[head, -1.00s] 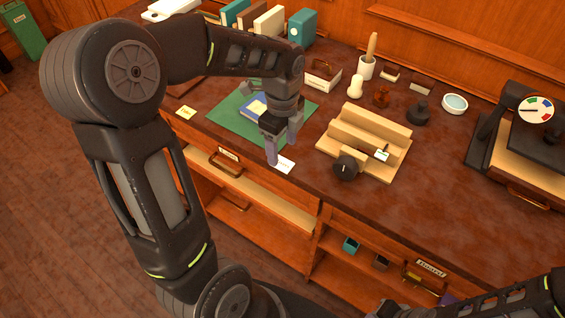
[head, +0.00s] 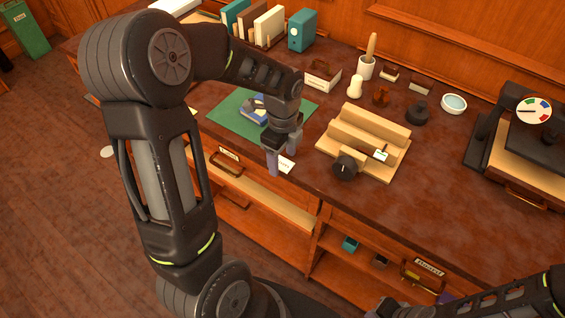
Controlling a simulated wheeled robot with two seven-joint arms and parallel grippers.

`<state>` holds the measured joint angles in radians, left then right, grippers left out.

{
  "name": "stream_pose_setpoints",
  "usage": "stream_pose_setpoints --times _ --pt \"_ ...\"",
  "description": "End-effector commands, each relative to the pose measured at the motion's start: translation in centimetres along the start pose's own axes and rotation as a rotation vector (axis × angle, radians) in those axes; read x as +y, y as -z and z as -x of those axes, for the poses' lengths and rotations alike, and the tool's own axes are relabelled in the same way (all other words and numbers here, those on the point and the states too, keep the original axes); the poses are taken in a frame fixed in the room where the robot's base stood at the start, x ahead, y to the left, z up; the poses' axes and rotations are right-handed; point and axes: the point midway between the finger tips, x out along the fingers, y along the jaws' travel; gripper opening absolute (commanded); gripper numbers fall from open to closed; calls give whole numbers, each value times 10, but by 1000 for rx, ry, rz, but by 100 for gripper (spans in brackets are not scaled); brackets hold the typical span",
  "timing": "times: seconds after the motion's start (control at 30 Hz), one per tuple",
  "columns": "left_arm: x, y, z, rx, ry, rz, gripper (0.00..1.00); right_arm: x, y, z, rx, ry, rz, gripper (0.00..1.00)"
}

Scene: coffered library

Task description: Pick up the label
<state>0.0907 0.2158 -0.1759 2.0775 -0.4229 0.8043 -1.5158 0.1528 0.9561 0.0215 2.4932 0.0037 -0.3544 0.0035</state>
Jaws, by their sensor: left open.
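A small white label (head: 287,165) lies on the dark counter near its front edge, partly hidden by my left gripper. My left gripper (head: 282,155) is open and points down right at the label, with one finger on its left side and the other behind it. I cannot tell whether the fingers touch the label. A blue book (head: 254,112) on a green mat (head: 226,113) lies just behind the gripper, partly covered by it. My right arm shows at the bottom right, but its gripper is not visible.
A stepped wooden block (head: 365,135) with a black knob (head: 345,168) and a small white tag (head: 381,155) stands to the right. A dial scale (head: 533,111) is at far right. Books (head: 268,25) and a teal binder (head: 302,30) stand behind. The front right counter is clear.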

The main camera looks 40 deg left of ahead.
Motion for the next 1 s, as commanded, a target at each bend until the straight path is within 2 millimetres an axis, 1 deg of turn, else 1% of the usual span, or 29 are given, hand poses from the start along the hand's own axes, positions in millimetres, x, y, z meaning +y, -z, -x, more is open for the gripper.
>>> stream_pose_setpoints --times 0.43,1.0 --pt "0 0 -2 0 0 0 61 0 0 -1 0 0 0 0" --pt "0 0 -2 0 -1 0 14 0 0 -1 0 0 0 0"
